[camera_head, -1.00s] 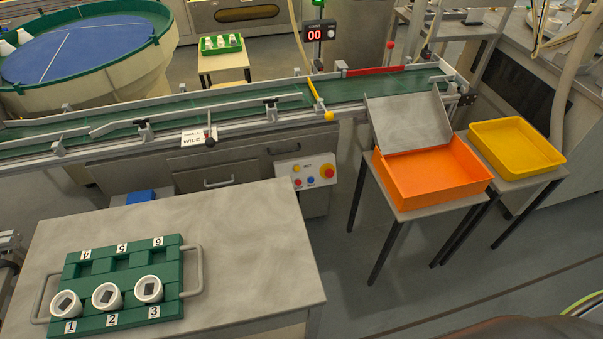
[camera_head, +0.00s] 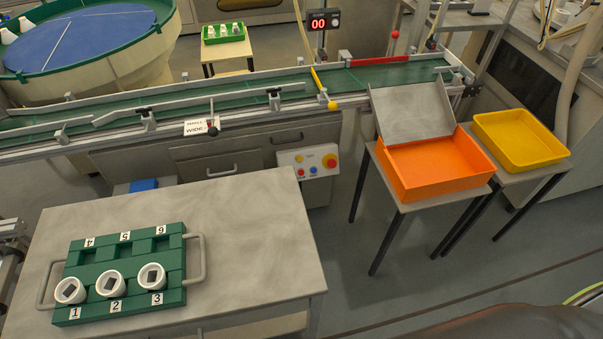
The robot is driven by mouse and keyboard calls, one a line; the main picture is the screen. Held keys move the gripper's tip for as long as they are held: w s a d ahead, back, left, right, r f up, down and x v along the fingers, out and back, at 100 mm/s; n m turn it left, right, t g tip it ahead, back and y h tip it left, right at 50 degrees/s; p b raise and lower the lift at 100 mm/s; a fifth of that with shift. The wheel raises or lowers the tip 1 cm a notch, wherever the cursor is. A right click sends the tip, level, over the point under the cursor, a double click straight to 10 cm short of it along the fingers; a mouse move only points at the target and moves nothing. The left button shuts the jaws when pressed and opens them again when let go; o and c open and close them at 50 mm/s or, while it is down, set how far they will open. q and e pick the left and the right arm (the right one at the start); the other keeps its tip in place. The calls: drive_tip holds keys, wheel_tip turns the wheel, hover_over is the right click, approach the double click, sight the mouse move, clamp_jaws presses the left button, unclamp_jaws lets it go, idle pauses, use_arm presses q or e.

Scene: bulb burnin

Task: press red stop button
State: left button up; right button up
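A white control box (camera_head: 307,163) is mounted on the front of the conveyor bench, near the picture's middle. A large red button (camera_head: 329,160) with a yellow surround sits at its right side. Smaller red, blue and yellow buttons sit to its left on the same box. Nothing touches the buttons. Neither of my grippers shows in the head view.
A grey table with a green numbered rack (camera_head: 122,273) holding white cups stands at the lower left. An orange bin (camera_head: 432,168) and a yellow tray (camera_head: 520,140) stand on stools to the right. The green conveyor (camera_head: 240,97) runs behind. A display (camera_head: 322,20) reads 00. Floor between table and stools is clear.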

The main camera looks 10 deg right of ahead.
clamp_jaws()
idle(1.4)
